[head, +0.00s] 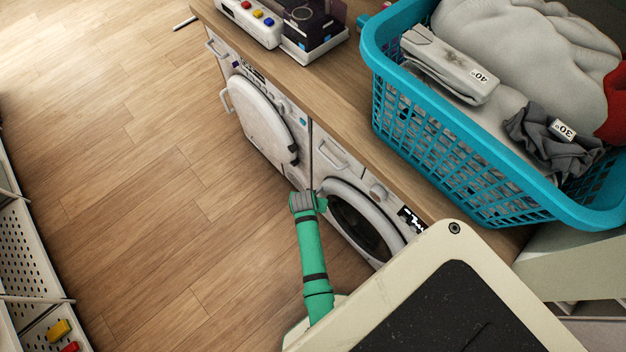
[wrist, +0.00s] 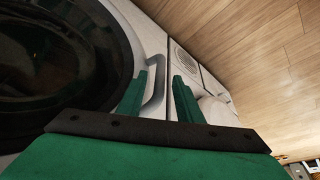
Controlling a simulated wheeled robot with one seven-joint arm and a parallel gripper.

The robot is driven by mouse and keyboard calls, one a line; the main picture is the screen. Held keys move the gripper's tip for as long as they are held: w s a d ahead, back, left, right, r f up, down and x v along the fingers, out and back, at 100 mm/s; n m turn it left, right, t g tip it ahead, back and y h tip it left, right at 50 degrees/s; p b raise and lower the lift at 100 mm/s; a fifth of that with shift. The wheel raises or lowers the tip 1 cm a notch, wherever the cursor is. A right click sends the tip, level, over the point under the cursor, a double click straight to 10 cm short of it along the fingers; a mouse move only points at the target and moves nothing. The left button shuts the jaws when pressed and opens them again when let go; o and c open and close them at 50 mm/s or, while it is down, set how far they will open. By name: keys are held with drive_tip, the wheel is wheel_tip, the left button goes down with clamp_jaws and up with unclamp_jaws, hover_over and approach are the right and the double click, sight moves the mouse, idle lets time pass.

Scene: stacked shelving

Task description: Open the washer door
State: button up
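Two white front-loading machines stand side by side under the counter; no label tells which is the washer. The right machine has a round door with dark glass (head: 365,220), which looks shut. The glass door (wrist: 60,60) fills the left of the wrist view, with a grey bar handle (wrist: 158,80) at its right edge. My gripper (wrist: 161,76) is open, its two green fingers on either side of the handle, which lies closer to the left finger. Whether it touches is unclear. In the head view my gripper is at the end of the green arm, beside this door; its fingers are hidden.
The left machine has a white round door (head: 262,122) that seems to stand out from its front. A blue laundry basket (head: 455,165) with clothes is on the wooden counter (head: 335,115). White perforated shelving (head: 25,255) stands at the left. The wooden floor between is clear.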

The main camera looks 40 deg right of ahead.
drive_tip(key=shift+x, duration=2.35)
clamp_jaws()
